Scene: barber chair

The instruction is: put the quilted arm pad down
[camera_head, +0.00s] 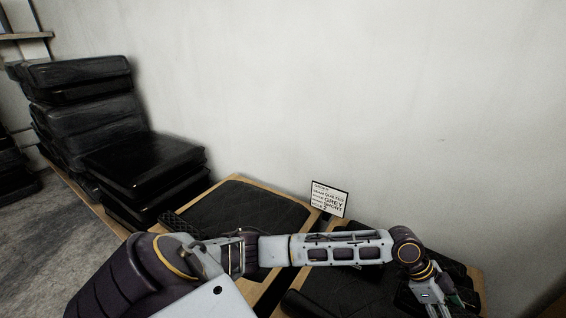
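Dark pads lie on two wooden-edged boards below the wall. A dark panel (240,215) with diamond-stitched marks at its left edge lies on the left board. More black padded pieces (335,292) lie on the right board, partly behind my arm. I cannot tell for certain which piece is the quilted arm pad. My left arm reaches in from the lower left across both boards, and its wrist bends down at the right. My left gripper (440,303) is over the right board at the bottom edge; its fingertips are cut off or unclear. My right gripper is out of view.
A small order card (329,198) stands against the wall behind the boards, with "GREY" and "SHORT" among its words. Stacked black cushions (90,110) and a glossy black stack (145,165) stand at the left. Grey floor (70,245) shows at the lower left.

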